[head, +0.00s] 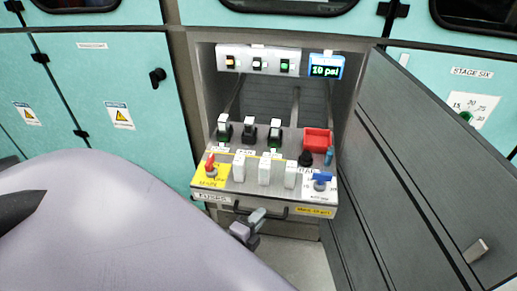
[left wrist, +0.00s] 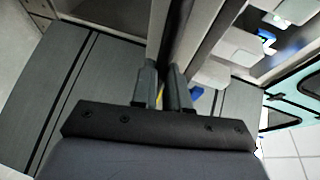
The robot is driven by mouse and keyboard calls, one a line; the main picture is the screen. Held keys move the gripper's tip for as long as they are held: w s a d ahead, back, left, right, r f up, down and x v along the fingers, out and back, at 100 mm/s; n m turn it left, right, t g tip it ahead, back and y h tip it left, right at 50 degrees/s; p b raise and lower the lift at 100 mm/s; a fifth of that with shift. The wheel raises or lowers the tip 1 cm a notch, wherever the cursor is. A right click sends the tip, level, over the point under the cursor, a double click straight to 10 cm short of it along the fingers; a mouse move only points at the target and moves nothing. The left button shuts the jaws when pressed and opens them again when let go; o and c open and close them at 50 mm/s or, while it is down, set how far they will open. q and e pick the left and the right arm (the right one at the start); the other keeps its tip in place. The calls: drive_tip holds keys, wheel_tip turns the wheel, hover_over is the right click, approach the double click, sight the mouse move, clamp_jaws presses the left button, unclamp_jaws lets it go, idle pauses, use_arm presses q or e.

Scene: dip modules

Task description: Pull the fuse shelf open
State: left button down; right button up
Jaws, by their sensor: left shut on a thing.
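The fuse shelf (head: 225,207) is a grey tray standing out from the cabinet bay, with a "FUSES" label on its front. It carries white blocks, dark modules, a red knob and a blue knob. Its dark bar handle (head: 276,211) runs along the front edge. My left gripper (head: 250,220) is at the left part of this handle. In the left wrist view, the fingers (left wrist: 162,88) are shut on the dark handle bar (left wrist: 174,45). My large pale arm hides the floor at lower left. My right gripper is not in view.
A grey cabinet door (head: 425,190) stands open close to the shelf's right side. Teal closed doors (head: 115,95) are at the left.

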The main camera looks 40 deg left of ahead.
use_arm(q)
drive_tip(key=shift+s+d+f, duration=0.1)
drive_tip(key=shift+s+d, duration=0.25)
drive_tip(key=shift+s, duration=0.15)
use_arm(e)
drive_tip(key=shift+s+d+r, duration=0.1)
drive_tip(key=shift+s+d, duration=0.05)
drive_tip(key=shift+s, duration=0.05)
use_arm(q)
drive_tip(key=c, duration=1.1)
unclamp_jaws()
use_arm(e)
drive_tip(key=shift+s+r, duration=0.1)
